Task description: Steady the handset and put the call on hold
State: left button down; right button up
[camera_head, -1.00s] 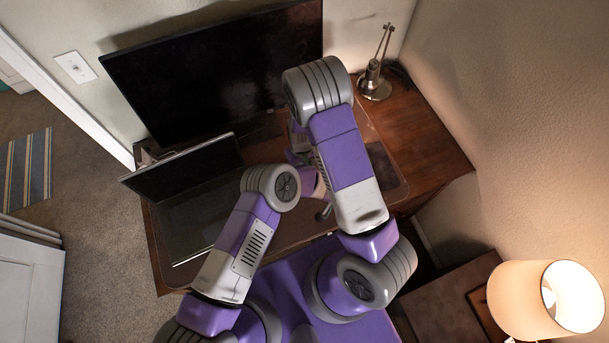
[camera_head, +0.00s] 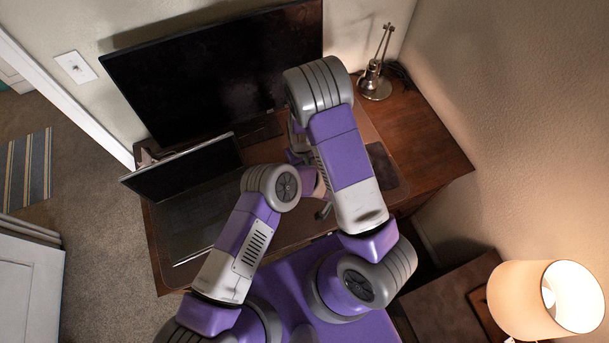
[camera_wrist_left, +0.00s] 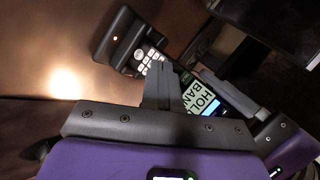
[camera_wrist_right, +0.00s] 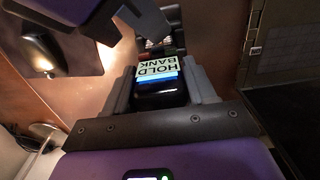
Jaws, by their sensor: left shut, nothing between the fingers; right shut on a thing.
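My right gripper (camera_wrist_right: 160,90) is shut on the handset, one finger at each side. My left gripper (camera_wrist_left: 172,72) is shut and empty, its tips over the handset between keypad and screen; I cannot tell whether they touch a key.
On the desk (camera_head: 430,145) are a laptop (camera_head: 185,172), a large monitor (camera_head: 215,70) and a brass lamp (camera_head: 374,80).

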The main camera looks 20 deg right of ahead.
pick_arm(q)
jog(key=shift+s, duration=0.65)
jog(key=shift+s, duration=2.5)
pick_arm(e)
jog(key=o, duration=1.2)
notch_tip(320, 180, up, 12)
